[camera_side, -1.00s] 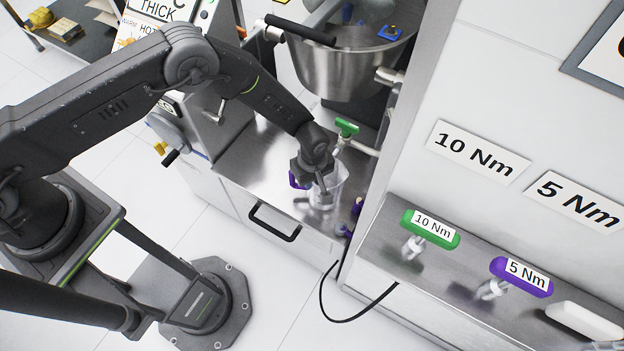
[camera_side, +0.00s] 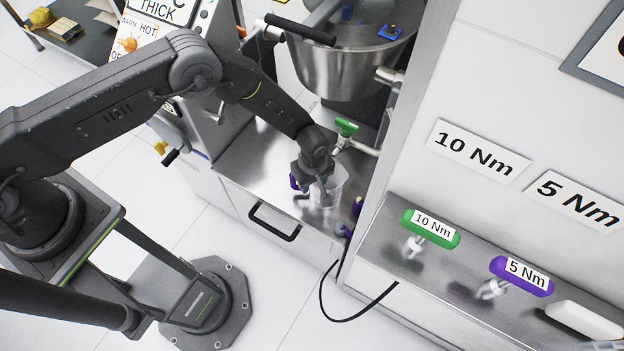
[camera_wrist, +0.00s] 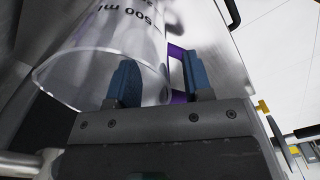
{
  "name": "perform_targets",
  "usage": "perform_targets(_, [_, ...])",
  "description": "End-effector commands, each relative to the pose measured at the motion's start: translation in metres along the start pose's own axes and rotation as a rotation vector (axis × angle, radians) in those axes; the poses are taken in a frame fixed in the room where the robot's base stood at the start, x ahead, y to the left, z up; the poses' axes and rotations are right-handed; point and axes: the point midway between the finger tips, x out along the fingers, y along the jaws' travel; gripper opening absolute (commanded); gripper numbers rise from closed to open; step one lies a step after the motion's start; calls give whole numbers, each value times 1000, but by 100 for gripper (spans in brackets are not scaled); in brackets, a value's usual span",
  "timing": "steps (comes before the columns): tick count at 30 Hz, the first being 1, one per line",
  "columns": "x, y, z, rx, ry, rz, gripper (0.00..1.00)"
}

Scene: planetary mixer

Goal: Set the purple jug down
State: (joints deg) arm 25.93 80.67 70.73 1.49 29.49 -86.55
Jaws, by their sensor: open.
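The purple jug is a clear measuring jug (camera_side: 333,187) with a purple handle. It appears upright on the steel shelf (camera_side: 250,160) below the mixing bowl. My gripper (camera_side: 309,186) is pointed down at the jug's handle side and partly covers it. In the wrist view the clear jug (camera_wrist: 105,50), marked 500 ml, fills the upper left. My open gripper (camera_wrist: 161,78) has one finger overlapping the jug's wall and the other by the purple handle (camera_wrist: 177,72). I cannot tell whether the fingers touch the jug.
The steel mixing bowl (camera_side: 350,68) hangs above the shelf. A green-handled valve (camera_side: 346,127) and pipe are just behind the jug. The cabinet wall (camera_side: 372,180) closes off the right. Green (camera_side: 430,229) and purple (camera_side: 521,277) torque tools stand on a separate ledge.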

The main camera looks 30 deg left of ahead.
Motion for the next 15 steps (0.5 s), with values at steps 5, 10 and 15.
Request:
perform_targets(5, [-13,1,0,0,0,2,46])
perform_targets(10, [-46,2,0,0,0,5,46])
perform_targets(15, [-82,1,0,0,0,4,46])
